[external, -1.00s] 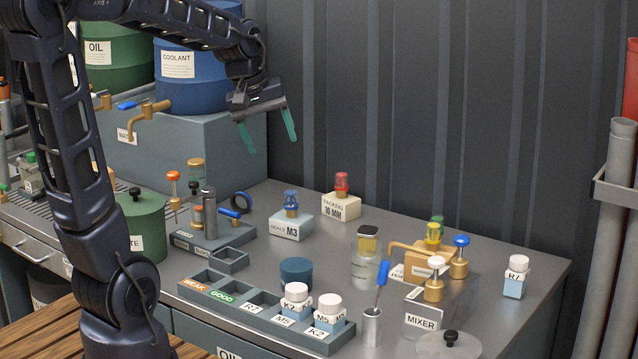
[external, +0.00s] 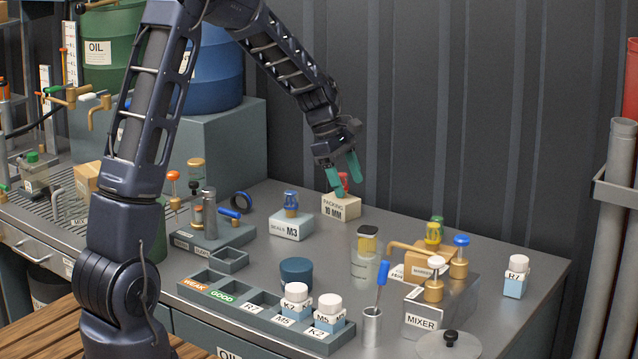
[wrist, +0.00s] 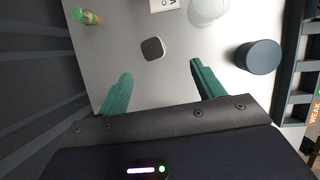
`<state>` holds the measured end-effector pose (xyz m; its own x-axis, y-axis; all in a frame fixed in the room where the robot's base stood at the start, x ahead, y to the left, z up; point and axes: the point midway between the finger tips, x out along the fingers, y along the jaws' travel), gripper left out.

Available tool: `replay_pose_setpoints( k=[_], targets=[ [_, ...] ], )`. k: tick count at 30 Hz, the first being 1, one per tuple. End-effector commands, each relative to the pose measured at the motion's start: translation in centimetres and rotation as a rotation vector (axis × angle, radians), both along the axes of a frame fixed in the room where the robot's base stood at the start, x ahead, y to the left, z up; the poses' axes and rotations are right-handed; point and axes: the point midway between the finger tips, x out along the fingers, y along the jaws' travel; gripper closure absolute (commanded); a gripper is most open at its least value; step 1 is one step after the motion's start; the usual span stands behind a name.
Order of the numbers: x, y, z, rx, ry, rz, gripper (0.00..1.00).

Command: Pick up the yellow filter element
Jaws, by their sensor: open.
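The yellow filter element (external: 367,241), a small yellow block with a dark top, shows just above and apparently behind the clear jar (external: 363,268) in the external view. A dark rounded-square top with a pale edge (wrist: 152,49), which looks like the filter element from above, lies ahead of my fingertips in the wrist view. My gripper (external: 347,180) is open and empty, held above the back of the table near the packing box (external: 341,206). Its two green fingers also show in the wrist view (wrist: 160,75), apart, with bare table between them.
A dark blue round pot (external: 296,272) stands left of the jar; it also shows at right in the wrist view (wrist: 257,57). The divided tray (external: 262,325) with bottles is in front. The mixer (external: 430,305) and valves stand right. The dark wall (external: 480,120) is close behind my gripper.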

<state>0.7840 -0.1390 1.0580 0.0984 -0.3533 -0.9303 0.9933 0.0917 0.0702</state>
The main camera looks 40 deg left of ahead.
Motion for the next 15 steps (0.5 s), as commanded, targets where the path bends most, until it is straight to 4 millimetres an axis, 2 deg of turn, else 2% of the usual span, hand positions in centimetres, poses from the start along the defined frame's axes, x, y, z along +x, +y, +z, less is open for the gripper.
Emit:
replay_pose_setpoints(
  k=[3,6,15],
  targets=[
    [1.6,-0.2,-2.2,-0.02,0.039,0.071,0.33],
    [2.4,-0.2,-3.1,-0.029,0.058,0.109,0.33],
    [2.8,-0.9,-5.2,-0.035,0.069,0.129,0.33]
  ],
)
